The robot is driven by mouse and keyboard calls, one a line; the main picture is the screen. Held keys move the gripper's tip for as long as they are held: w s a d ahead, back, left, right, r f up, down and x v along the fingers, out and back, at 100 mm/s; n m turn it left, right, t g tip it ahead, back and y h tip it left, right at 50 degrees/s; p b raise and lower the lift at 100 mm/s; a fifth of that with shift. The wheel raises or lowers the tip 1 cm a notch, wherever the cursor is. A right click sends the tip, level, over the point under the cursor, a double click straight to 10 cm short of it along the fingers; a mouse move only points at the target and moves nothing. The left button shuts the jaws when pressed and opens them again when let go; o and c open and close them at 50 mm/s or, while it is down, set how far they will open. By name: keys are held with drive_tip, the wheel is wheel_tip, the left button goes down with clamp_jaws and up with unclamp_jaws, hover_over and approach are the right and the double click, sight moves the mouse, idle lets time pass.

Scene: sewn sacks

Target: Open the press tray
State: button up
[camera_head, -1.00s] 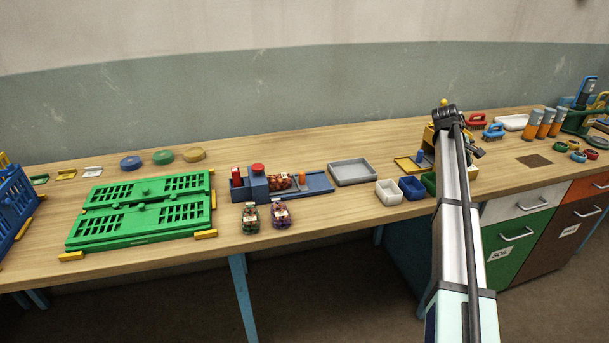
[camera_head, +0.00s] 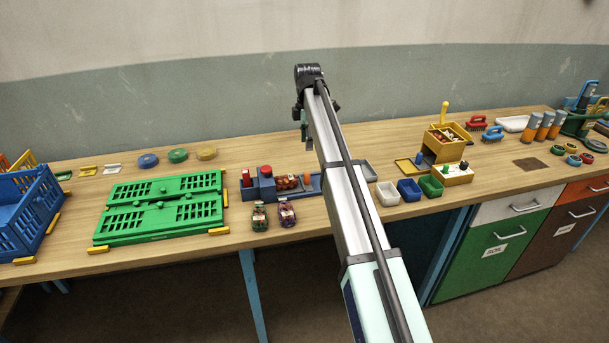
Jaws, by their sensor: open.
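A blue bench unit (camera_head: 266,187) with a red knob on top stands mid-table. Its low blue bed reaches right and carries a reddish filled sack (camera_head: 287,182) and a small orange piece; its right end is behind my arm. A yellow box unit (camera_head: 444,142) with an upright lever stands further right, with a flat yellow tray (camera_head: 409,168) at its left. I cannot tell for sure which of these is the press. My gripper (camera_head: 304,122) hangs from the arm's end, raised above and just right of the blue unit, mostly hidden by the arm. It is open and touches nothing visible.
Two small filled sacks (camera_head: 287,214) stand in front of the blue unit. A green slotted crate panel (camera_head: 160,208) lies to the left. White, blue and green bins (camera_head: 409,190) stand right of my arm. A grey tray (camera_head: 369,171) is partly behind it.

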sight(307, 173)
wheel_tip(307, 173, down, 15)
drive_tip(key=p, duration=0.3)
drive_tip(key=shift+f+p, duration=0.1)
drive_tip(key=shift+p, duration=0.25)
clamp_jaws()
